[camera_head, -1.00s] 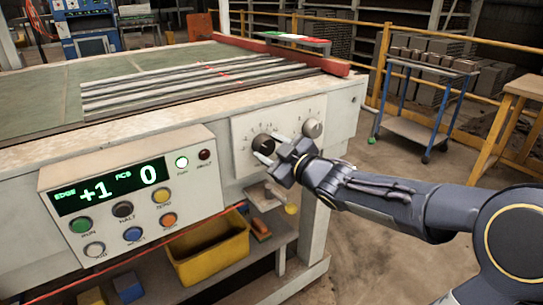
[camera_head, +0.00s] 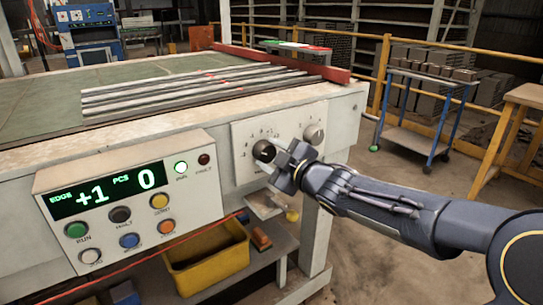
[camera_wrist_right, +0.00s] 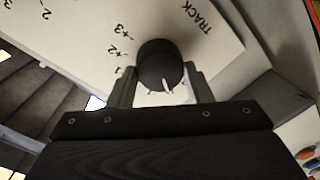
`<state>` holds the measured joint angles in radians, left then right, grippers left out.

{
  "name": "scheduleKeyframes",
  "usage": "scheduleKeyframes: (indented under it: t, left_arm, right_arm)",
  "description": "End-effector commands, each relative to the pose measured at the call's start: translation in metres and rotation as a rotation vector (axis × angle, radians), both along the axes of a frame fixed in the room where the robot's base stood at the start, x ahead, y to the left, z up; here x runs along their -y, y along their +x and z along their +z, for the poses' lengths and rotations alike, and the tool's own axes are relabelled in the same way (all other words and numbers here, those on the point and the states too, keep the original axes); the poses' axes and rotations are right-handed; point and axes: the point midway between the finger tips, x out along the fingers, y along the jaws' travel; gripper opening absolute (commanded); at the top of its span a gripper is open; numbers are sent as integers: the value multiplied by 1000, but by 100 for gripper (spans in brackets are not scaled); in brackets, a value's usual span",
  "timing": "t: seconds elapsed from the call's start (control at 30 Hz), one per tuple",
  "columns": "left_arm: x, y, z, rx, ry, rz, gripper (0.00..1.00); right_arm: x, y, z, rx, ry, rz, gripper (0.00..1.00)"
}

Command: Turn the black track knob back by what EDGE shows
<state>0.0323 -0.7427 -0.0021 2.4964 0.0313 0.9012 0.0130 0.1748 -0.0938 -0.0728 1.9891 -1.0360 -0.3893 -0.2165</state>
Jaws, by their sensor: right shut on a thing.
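The black track knob (camera_head: 264,151) sits on the pale dial plate (camera_head: 250,133) on the machine's front. My right gripper (camera_head: 276,160) is at the knob, reaching in from the right. In the right wrist view, its two fingers (camera_wrist_right: 161,88) stand on either side of the black knob (camera_wrist_right: 160,62) and are shut on it. A white pointer mark shows on the knob. The plate there reads TRACK, with numbers such as +2 and +3. The EDGE display (camera_head: 95,190) reads +1, and PCS reads 0. My left gripper is not in view.
Coloured buttons (camera_head: 120,214) sit below the display. A yellow bin (camera_head: 207,262) stands on the shelf below. A blue-framed cart (camera_head: 424,105) stands behind at right.

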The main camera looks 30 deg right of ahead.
Motion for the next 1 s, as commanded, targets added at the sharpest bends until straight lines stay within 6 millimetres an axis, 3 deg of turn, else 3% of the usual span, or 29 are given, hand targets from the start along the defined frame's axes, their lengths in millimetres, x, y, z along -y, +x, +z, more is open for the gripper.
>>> scheduleKeyframes:
  t: [0.03, 0.2, 0.53, 1.0]
  left_arm:
    - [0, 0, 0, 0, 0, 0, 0]
    - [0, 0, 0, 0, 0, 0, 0]
    - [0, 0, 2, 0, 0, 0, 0]
    - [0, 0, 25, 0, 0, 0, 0]
  right_arm:
    - [-1, 0, -1, -1, 0, 1, 47]
    - [0, 0, -1, -1, 1, 1, 67]
    - [1, -4, 1, -1, 1, -1, 67]
    - [9, -72, 7, 0, 1, -1, 67]
